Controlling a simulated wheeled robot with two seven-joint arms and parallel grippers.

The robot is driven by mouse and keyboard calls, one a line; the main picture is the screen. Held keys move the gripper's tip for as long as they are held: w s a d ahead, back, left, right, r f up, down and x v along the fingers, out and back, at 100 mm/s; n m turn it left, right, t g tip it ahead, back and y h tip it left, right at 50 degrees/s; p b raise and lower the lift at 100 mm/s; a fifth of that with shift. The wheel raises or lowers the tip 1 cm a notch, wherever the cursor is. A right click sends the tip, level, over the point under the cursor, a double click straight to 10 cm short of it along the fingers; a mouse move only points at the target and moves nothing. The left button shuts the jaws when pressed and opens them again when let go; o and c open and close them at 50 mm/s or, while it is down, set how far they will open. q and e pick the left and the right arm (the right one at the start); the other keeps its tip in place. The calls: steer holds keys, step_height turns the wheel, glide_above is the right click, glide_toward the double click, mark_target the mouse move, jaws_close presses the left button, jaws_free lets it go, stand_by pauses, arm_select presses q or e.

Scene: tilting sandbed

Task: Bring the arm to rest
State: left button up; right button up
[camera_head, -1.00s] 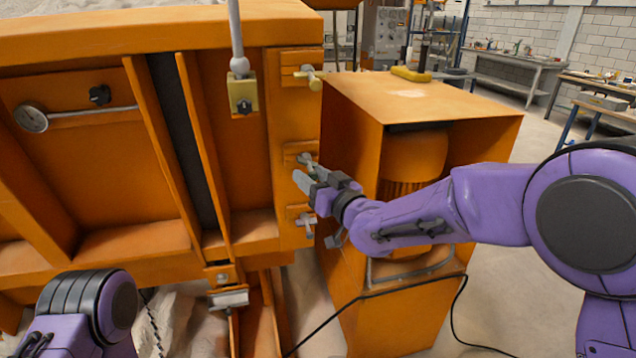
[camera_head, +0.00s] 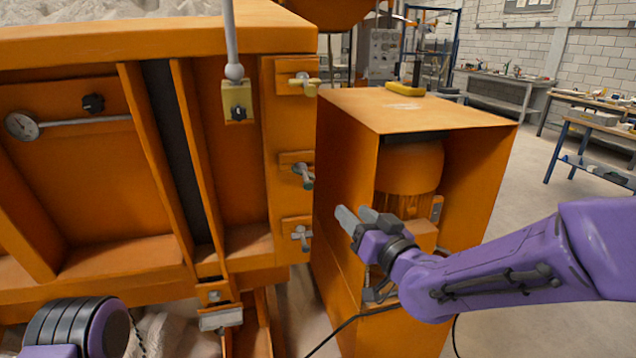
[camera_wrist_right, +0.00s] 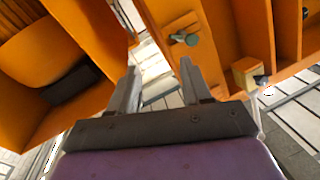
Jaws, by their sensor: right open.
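My right gripper (camera_head: 358,217) is open and empty. It stands in front of the orange cabinet, to the right of the sandbed's latches and apart from them. In the right wrist view its two grey fingers (camera_wrist_right: 160,85) are spread, with nothing between them. The middle latch (camera_head: 303,174) and the lower latch (camera_head: 301,235) are on the edge of the orange sandbed frame (camera_head: 283,130). An upper latch (camera_head: 304,83) sits above them. Of my left arm only a purple and black part shows at the lower left; its gripper is out of view.
The open-fronted orange cabinet (camera_head: 345,150) stands right beside my right gripper. A yellow-handled object (camera_head: 405,88) lies on its top. A black cable (camera_head: 345,325) runs low in front. Open floor (camera_head: 530,200) lies to the right, with workbenches (camera_head: 595,143) beyond.

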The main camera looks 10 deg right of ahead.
steer(key=s+d+f+m+g+h, duration=0.2)
steer(key=s+d+f, duration=0.15)
steer(key=f, duration=0.55)
steer(key=s+d+f+m+g+h, duration=0.2)
steer(key=s+d+f+m+h, duration=0.15)
steer(key=f, duration=0.65)
steer(key=s+d+f+m+g+h, duration=0.15)
steer(key=d+f, duration=0.25)
steer(key=f, duration=0.5)
steer(key=s+d+f+g+h, duration=0.1)
steer(key=s+d+f+g, duration=0.1)
steer(key=s+f, duration=0.4)
steer(key=s+d+f+g, duration=0.2)
steer(key=s+f, duration=0.3)
steer(key=s, duration=0.7)
steer(key=s+d+f+g+h, duration=0.1)
steer(key=s+f+g, duration=0.3)
steer(key=s, duration=0.5)
step_height(320, 180, down, 3)
steer(key=shift+s+d+r+m+h, duration=0.15)
steer(key=shift+d+m+h, duration=0.2)
steer(key=shift+d, duration=0.3)
steer(key=shift+g, duration=0.25)
steer(key=shift+c, duration=0.5)
